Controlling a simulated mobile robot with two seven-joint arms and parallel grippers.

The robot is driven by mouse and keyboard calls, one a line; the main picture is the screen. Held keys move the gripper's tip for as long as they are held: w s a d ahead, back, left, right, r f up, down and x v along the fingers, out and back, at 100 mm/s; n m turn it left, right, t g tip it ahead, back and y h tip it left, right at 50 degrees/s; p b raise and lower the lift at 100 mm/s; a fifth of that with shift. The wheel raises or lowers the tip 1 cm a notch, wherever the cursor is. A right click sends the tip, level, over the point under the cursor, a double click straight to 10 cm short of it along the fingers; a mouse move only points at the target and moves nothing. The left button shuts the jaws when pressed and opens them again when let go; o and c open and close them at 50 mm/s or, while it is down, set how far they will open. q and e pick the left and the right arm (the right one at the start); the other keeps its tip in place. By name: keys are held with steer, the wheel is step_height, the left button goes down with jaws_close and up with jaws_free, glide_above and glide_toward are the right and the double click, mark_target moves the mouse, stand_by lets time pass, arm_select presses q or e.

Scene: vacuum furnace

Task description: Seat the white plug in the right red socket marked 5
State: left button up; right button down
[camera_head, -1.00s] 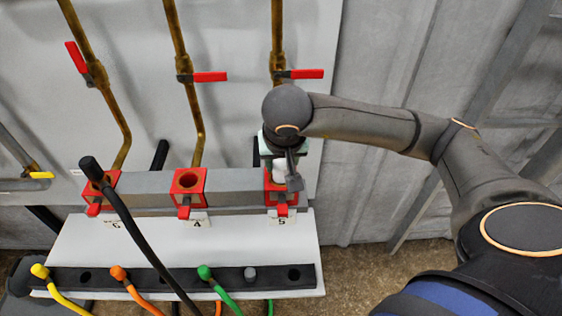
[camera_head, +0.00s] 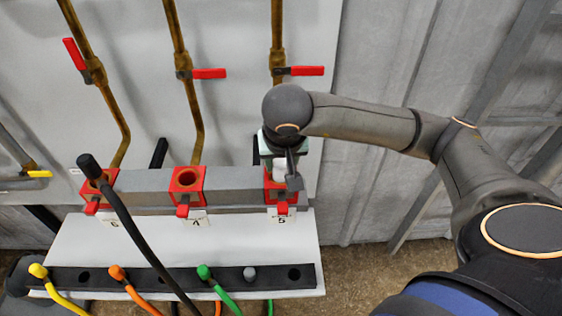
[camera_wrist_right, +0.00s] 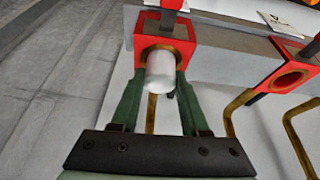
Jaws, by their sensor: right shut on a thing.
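The white plug (camera_wrist_right: 160,76) is a short white cylinder. It stands at the mouth of the right red socket (camera_wrist_right: 176,36), whose label 5 shows in the head view (camera_head: 281,220). In the wrist view the plug lines up with the socket's brass ring and covers much of it. I cannot tell how deep its end sits. My right gripper (camera_wrist_right: 158,88) has its green fingers shut on the plug. In the head view the gripper (camera_head: 280,152) is above the socket, and my wrist hides part of both. My left gripper is not in view.
The middle red socket (camera_head: 186,179) and left red socket (camera_head: 101,184) share the grey rail. A black rod (camera_head: 128,222) crosses in front. Yellow, orange and green plugs stand in the black strip (camera_head: 140,280). Brass pipes with red valve handles rise behind. The white shelf (camera_head: 240,240) has bare room.

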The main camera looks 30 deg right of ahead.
steer(key=shift+c, duration=1.6)
jaws_free()
steer(key=p+v, duration=0.2)
steer(key=v, duration=1)
steer(key=shift+s+r, duration=0.2)
steer(key=shift+a, duration=0.15)
